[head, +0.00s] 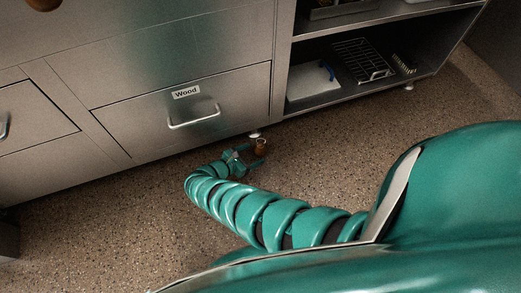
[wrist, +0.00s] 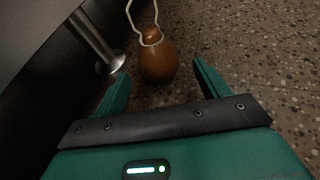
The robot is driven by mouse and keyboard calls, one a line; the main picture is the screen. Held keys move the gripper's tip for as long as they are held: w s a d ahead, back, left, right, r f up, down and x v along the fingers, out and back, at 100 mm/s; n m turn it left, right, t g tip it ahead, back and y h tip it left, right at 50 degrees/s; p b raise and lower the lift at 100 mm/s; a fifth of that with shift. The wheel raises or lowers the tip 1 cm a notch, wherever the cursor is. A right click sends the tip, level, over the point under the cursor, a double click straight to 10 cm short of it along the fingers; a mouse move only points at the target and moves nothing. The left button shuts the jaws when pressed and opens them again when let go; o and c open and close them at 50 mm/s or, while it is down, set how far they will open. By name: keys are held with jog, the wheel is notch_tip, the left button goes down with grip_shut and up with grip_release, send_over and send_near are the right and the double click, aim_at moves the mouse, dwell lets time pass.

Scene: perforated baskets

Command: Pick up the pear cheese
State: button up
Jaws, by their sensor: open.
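The pear cheese (wrist: 157,63) is a brown, pear-shaped piece with a pale cord looped around its narrow top. In the wrist view it stands on the speckled floor just ahead of my gripper, between the lines of the two fingers. In the head view the pear cheese (head: 261,146) is small and brown, by the foot of the steel cabinet. My gripper (wrist: 157,88) is open and empty, with its green fingers on either side of the near space. In the head view my gripper (head: 248,158) is low at the floor beside the cheese.
A metal cabinet leg (wrist: 98,42) stands close to the left of the cheese, under the cabinet's edge. A steel drawer labelled Wood (head: 190,105) is above. An open shelf (head: 350,98) holds a board and a wire rack. The floor (head: 120,225) is clear to the right and front.

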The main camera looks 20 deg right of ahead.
aim_at(258, 146)
jog(key=shift+b+x, duration=1.1)
jog(key=shift+x, duration=1.55)
jog(key=shift+w+r, duration=0.1)
jog(key=shift+r, duration=0.05)
jog(key=c, duration=1.2)
jog(key=shift+r, duration=0.1)
notch_tip(258, 146, up, 4)
jog(key=p, duration=0.3)
jog(key=shift+f+p, duration=0.25)
jog(key=shift+p, duration=0.15)
jog(key=s+a+b, duration=0.1)
jog(key=s+a, duration=0.1)
jog(key=a, duration=0.3)
jog(key=s+a+b, duration=0.1)
jog(key=s+a, duration=0.1)
jog(key=a, duration=0.3)
jog(key=s+a+b, duration=0.1)
jog(key=s+a, duration=0.1)
jog(key=a, duration=0.3)
jog(key=shift+s+a+f, duration=0.2)
jog(key=shift+a, duration=0.2)
jog(key=shift+s+a+r, duration=0.1)
jog(key=shift+s+a, duration=0.15)
jog(key=shift+a, duration=0.2)
